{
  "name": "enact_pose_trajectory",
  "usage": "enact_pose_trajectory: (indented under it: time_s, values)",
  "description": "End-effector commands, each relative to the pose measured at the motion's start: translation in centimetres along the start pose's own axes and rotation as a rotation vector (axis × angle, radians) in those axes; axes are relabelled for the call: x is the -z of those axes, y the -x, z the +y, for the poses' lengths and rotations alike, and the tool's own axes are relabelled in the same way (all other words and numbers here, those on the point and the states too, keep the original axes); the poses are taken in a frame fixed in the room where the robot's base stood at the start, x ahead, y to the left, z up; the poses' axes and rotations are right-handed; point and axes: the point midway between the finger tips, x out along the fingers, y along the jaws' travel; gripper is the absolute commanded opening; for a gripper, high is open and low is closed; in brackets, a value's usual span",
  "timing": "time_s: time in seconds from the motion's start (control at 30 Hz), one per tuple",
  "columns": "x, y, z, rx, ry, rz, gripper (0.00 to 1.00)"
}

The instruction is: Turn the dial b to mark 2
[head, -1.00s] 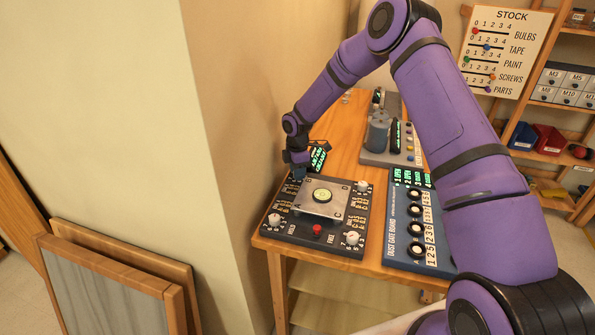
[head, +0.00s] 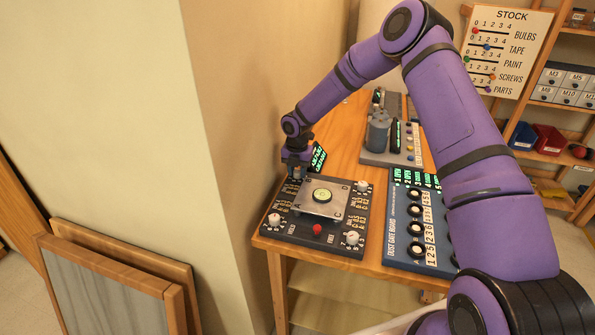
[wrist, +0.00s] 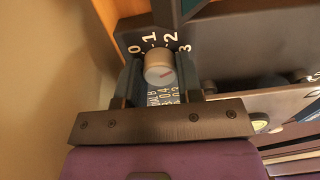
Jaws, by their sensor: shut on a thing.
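A round grey dial (wrist: 159,69) sits between the two fingers of my gripper (wrist: 160,80) in the wrist view, and the fingers are shut on its sides. Marks 0, 1, 2 and 3 fan out beyond the dial. A short reddish line shows on its cap, but I cannot tell which mark it points to. Part of a label with a B is visible below it. In the head view, my gripper (head: 297,170) is down at the back left corner of the dark panel (head: 290,230) and hides this dial.
The panel also carries other pale knobs, a red button (head: 317,230) and a raised plate with a round yellow-green piece (head: 322,195). A small green-lit display (head: 317,158) stands right behind my gripper. The dust gate board (head: 425,265) lies to the right, and the wall is close on the left.

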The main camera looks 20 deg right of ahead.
Motion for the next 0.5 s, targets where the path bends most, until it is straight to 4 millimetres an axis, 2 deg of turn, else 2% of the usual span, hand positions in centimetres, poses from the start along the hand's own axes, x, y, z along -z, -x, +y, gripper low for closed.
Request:
enact_pose_trajectory:
  time_s: [0.5]
  values:
    - [-0.11, 0.08, -0.06, -0.001, 0.444, -0.01, 0.1]
